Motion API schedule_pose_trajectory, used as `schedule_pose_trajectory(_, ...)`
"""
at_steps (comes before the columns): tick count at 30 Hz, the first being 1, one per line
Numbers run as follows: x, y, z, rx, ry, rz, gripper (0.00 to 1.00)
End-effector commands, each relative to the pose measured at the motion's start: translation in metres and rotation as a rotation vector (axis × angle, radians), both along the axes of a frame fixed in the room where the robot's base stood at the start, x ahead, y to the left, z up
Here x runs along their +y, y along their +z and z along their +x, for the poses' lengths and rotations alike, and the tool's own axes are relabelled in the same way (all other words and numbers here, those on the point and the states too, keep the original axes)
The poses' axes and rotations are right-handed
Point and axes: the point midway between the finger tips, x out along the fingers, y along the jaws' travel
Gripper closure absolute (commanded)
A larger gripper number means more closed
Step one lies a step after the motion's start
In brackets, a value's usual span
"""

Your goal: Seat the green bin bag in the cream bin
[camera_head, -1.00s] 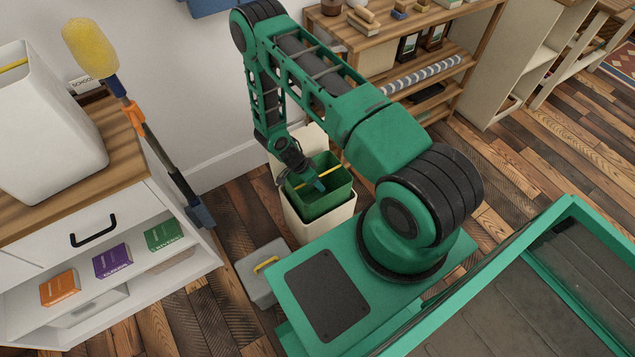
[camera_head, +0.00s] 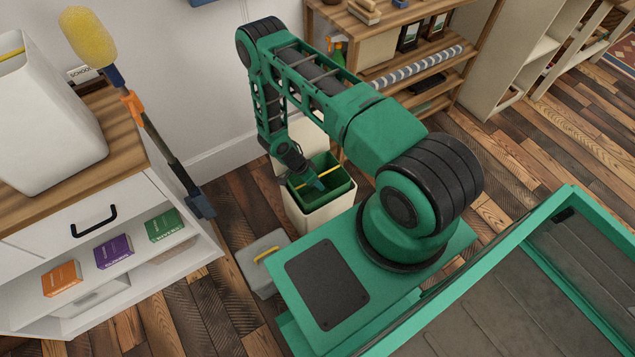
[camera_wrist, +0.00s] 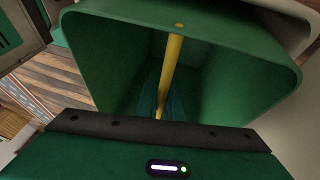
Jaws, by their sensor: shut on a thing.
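The green bin bag (camera_head: 334,191), box-shaped with a yellow handle bar across its top, sits mostly down inside the cream bin (camera_head: 312,216). Its upper part shows above the bin's rim; its bottom is hidden. The bin's cream lid stands open behind it. My gripper (camera_head: 317,183) reaches down into the bag's mouth and is shut on the yellow handle. In the wrist view the green bag (camera_wrist: 100,60) fills most of the picture, with the yellow handle (camera_wrist: 171,70) running down to my fingertips (camera_wrist: 161,106).
A grey box with a yellow handle (camera_head: 262,262) stands on the floor left of the bin. A white drawer unit (camera_head: 120,215) with a leaning yellow-headed duster (camera_head: 88,38) is at left. A wooden shelf (camera_head: 440,75) stands behind at right.

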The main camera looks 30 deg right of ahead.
Motion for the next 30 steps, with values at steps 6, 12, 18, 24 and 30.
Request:
schedule_pose_trajectory(6, 0.0, -0.016, -0.001, 0.001, 0.0, 0.0, 1.0)
schedule_pose_trajectory(12, 0.0, -0.027, 0.0, 0.0, 0.0, 0.0, 1.0)
schedule_pose_trajectory(18, 0.0, -0.033, -0.001, 0.001, 0.001, 0.0, 1.0)
schedule_pose_trajectory(24, 0.0, -0.035, -0.001, 0.001, 0.0, 0.0, 1.0)
schedule_pose_trajectory(30, 0.0, -0.035, -0.001, 0.001, 0.0, 0.0, 0.83)
